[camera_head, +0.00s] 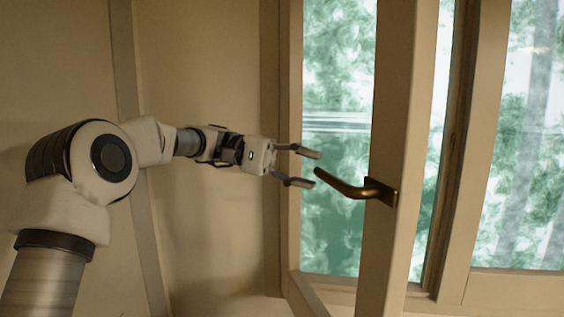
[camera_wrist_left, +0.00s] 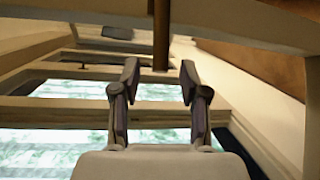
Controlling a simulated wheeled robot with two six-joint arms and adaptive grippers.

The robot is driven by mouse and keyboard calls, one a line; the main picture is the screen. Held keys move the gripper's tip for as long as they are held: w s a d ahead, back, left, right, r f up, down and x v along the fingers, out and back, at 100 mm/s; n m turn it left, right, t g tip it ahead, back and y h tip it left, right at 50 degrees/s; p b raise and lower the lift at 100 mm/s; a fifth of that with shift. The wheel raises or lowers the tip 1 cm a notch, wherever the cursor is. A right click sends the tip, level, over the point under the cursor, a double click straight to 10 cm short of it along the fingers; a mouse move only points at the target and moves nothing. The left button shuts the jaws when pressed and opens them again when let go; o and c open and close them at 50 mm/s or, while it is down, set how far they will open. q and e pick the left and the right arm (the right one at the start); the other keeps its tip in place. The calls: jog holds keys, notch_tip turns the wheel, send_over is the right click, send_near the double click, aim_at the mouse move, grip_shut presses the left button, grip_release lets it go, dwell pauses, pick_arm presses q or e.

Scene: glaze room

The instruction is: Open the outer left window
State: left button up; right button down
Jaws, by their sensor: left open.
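The left window sash (camera_head: 392,120) stands swung inward, with a gap between its edge and the post to its right. Its bronze lever handle (camera_head: 345,188) sticks out from that edge and points left. My left gripper (camera_head: 309,169) is open and empty, just left of the handle's free end, fingers pointing right. The handle tip is close to the fingertips; I cannot tell whether they touch. In the left wrist view, the open fingers (camera_wrist_left: 160,82) show with a brown bar (camera_wrist_left: 161,35), which looks like the handle, ahead between them. My right gripper is not in view.
A fixed post (camera_head: 472,150) and another window pane (camera_head: 530,140) stand to the right. The sill (camera_head: 520,290) runs along the bottom. A plain beige wall (camera_head: 200,80) lies behind my left arm. The room between arm and sash is clear.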

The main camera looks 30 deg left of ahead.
pick_arm(q)
jog(key=a+r, duration=0.1)
jog(key=a, duration=0.8)
jog(key=shift+a, duration=0.1)
